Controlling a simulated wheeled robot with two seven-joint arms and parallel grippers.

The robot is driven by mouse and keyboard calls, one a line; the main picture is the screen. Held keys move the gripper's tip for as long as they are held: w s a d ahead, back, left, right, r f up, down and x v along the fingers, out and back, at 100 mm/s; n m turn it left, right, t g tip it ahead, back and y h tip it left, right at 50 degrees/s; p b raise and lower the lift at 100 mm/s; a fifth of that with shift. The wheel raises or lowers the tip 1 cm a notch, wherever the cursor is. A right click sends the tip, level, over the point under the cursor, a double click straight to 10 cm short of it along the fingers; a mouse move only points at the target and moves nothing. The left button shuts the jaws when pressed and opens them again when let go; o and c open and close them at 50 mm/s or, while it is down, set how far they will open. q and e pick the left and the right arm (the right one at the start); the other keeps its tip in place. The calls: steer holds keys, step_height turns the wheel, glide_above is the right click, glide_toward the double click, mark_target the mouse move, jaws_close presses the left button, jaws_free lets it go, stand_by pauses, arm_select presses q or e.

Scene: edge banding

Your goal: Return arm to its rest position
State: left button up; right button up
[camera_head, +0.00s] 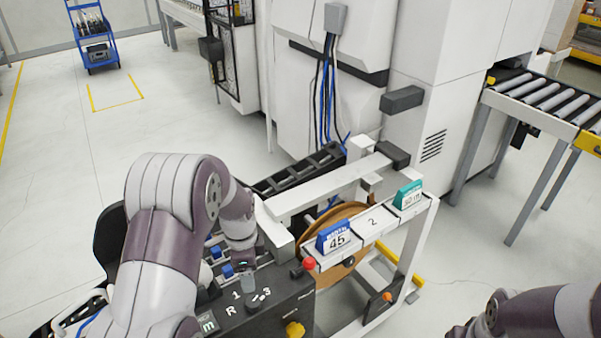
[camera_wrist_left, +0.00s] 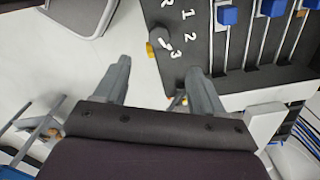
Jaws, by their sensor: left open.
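My left arm reaches down over a black control panel (camera_head: 285,292) on the machine. My left gripper (camera_head: 248,284) is above the panel by a dark rotary knob (camera_head: 258,300) with a pale pointer and white marks R, 1, 2 and 3. In the left wrist view the two grey fingers of my left gripper (camera_wrist_left: 160,82) are spread apart with nothing between them. The knob (camera_wrist_left: 163,44) lies beyond the fingertips, apart from them. Part of my right arm shows at the lower right of the head view; its gripper is out of view.
Blue sliders (camera_wrist_left: 228,15) stand beside the knob. A red button (camera_head: 309,264) and a yellow knob (camera_head: 295,329) sit on the panel. A brown reel (camera_head: 330,221), label holders (camera_head: 334,239) and a white frame stand right. Open floor (camera_head: 60,150) lies left.

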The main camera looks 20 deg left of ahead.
arm_select(q)
steer(key=s+d+r+n, duration=0.3)
steer(key=s+d+n, duration=0.1)
steer(key=s+n, duration=0.2)
steer(key=s+d+r+n+t, duration=0.1)
steer(key=s+d+r+n, duration=0.2)
steer(key=s+n, duration=0.3)
steer(key=shift+s+d+r+n, duration=0.3)
steer(key=shift+s+d, duration=0.3)
steer(key=shift+s, duration=0.2)
steer(key=shift+s, duration=0.15)
steer(key=shift+a, duration=0.1)
